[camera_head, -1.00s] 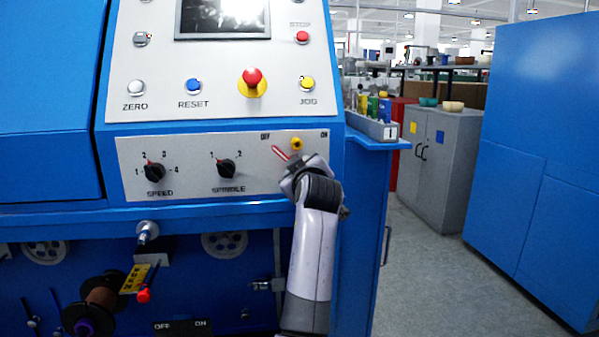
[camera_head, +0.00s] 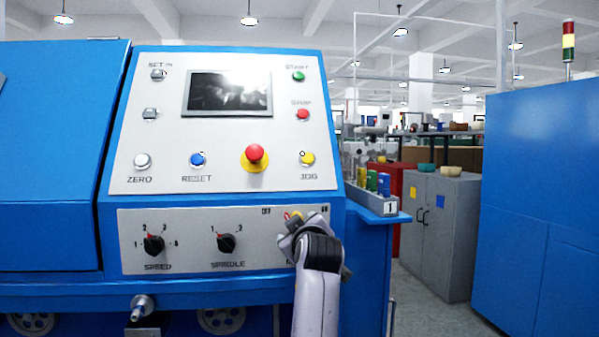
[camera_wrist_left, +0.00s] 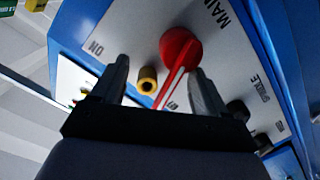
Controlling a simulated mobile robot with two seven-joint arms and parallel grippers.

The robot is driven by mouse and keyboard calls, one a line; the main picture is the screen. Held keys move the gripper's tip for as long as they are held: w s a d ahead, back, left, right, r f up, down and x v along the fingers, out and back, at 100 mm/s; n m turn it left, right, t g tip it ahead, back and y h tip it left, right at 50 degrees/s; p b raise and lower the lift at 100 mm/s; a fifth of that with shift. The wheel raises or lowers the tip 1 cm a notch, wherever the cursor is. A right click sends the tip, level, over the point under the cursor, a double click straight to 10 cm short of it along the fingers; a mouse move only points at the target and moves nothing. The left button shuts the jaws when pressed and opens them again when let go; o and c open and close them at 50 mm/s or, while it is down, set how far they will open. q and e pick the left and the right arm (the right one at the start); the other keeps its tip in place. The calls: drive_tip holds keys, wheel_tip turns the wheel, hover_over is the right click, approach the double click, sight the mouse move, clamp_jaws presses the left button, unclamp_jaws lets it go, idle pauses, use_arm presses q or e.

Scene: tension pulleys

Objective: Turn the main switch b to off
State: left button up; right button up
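The main switch has a red round knob (camera_wrist_left: 180,46) with a red lever in the left wrist view. The lever runs down toward a partly hidden label that looks like OFF. The ON label (camera_wrist_left: 95,47) is off to the left. A yellow cylinder (camera_wrist_left: 147,80) stands beside the lever. My left gripper (camera_wrist_left: 160,90) is open, with the lever and cylinder showing between its fingers; I cannot tell whether it touches them. In the head view my left gripper (camera_head: 300,228) covers most of the switch; only a bit of red (camera_head: 287,215) shows. My right gripper is not in view.
The speed knob (camera_head: 154,245) and spindle knob (camera_head: 227,243) are left of the switch. The red emergency button (camera_head: 255,153) and yellow jog button (camera_head: 307,158) sit above. A shelf with coloured items (camera_head: 385,204) juts out at the right.

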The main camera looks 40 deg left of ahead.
use_arm(q)
wheel_tip(320, 180, up, 17)
drive_tip(key=p, duration=0.3)
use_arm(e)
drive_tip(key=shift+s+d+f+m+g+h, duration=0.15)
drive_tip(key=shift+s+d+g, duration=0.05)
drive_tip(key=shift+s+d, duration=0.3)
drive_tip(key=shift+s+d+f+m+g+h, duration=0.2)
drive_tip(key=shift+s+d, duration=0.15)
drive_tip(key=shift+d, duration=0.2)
use_arm(q)
drive_tip(key=shift+d+f, duration=0.1)
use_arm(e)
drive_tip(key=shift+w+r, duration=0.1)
